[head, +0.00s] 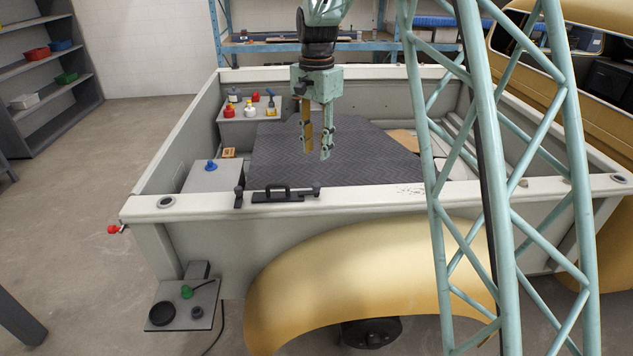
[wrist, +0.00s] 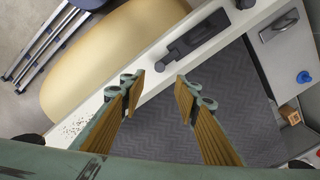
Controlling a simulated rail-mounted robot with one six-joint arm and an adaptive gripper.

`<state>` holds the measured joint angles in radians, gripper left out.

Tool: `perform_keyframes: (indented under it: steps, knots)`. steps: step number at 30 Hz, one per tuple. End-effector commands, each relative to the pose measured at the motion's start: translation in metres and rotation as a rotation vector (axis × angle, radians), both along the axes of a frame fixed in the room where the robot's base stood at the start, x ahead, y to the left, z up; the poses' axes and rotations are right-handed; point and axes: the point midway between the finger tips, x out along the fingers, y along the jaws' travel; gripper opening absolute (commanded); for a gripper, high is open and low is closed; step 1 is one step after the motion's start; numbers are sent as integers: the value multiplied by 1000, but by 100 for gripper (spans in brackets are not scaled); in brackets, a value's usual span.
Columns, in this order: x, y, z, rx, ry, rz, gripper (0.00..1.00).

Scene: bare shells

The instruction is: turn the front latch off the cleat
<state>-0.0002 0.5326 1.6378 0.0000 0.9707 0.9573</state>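A black latch (head: 283,194) lies along the top of the near truck-bed rail (head: 400,195). It has a raised handle, a round knob at its right end and a small black post at its left. The latch also shows in the wrist view (wrist: 196,40), on the white rail beyond my fingertips. I cannot tell which black piece is the cleat. My gripper (head: 317,146) points down above the bed, on the bed side of the rail and above the latch. In the wrist view my gripper (wrist: 160,86) has its fingers wide apart, with nothing between them.
A dark ribbed mat (head: 335,160) covers the bed floor. A grey box with a blue knob (head: 210,165) stands inside left of the latch. Bottles (head: 250,108) stand on a far-left ledge. A yellow fender (head: 370,250) bulges outside the rail. The space around the fingers is clear.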

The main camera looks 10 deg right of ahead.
Motion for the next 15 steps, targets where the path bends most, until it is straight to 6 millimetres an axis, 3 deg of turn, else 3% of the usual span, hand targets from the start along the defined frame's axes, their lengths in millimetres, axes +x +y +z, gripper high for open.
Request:
perform_keyframes:
  steps: [15]
  knots:
    - [-1, 0, -62, 0, 3, 0, 29]
